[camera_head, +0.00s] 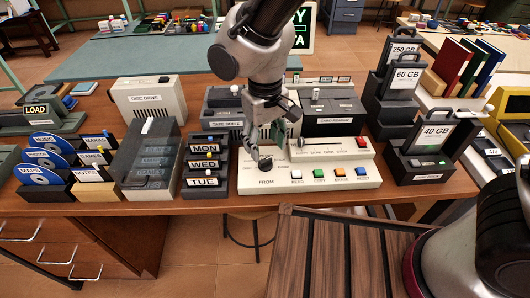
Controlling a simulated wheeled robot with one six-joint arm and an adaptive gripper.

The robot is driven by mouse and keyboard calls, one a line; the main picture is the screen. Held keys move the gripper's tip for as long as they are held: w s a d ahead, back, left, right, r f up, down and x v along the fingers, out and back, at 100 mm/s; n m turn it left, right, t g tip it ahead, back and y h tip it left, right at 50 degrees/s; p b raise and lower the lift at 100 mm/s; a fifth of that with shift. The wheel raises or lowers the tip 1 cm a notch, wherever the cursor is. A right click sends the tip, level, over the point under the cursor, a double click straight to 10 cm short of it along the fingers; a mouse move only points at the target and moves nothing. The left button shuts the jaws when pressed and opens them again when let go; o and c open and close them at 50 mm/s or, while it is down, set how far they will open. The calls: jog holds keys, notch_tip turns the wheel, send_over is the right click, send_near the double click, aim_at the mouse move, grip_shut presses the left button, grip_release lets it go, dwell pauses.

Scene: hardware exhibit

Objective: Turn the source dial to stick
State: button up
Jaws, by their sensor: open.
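The source dial (265,163) is a dark round knob at the left of a cream console (335,184), above the printed word FROM. Its pointer setting is too small to read. My gripper (264,149) points down, open, over the left part of the console. Its fingers are just above and behind the dial; I cannot tell whether they touch it. The arm and gripper hide the console's upper left part. Small printed words, hard to read, run along the console's back strip to the right of the gripper.
White, green, orange and blue buttons (319,174) line the console's front, with a red one (361,142) behind. The MON/WED/TUE rack (203,165) stands close on the left. The tape drive (222,120) and card reader (335,110) stand behind. The 40 GB unit (424,150) is at right.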

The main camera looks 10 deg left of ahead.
aim_at(266, 159)
notch_tip(266, 159, up, 7)
dwell(0.6)
jog(key=w+d+r, duration=0.1)
jog(key=d+r, duration=0.2)
jog(key=d, duration=0.9)
jog(key=w+d+r, duration=0.1)
jog(key=d+r, duration=0.3)
jog(key=d, duration=0.9)
jog(key=s+d+r+m+t, duration=0.2)
jog(key=d+r+m, duration=0.1)
jog(key=d, duration=0.7)
jog(key=s+d+r+m+t, duration=0.2)
jog(key=d+m, duration=0.3)
jog(key=d, duration=0.5)
jog(key=shift+s+r+m, duration=0.3)
jog(key=shift+s+r, duration=0.15)
jog(key=shift+s, duration=0.2)
jog(key=shift+d, duration=0.1)
jog(key=shift+c, duration=0.4)
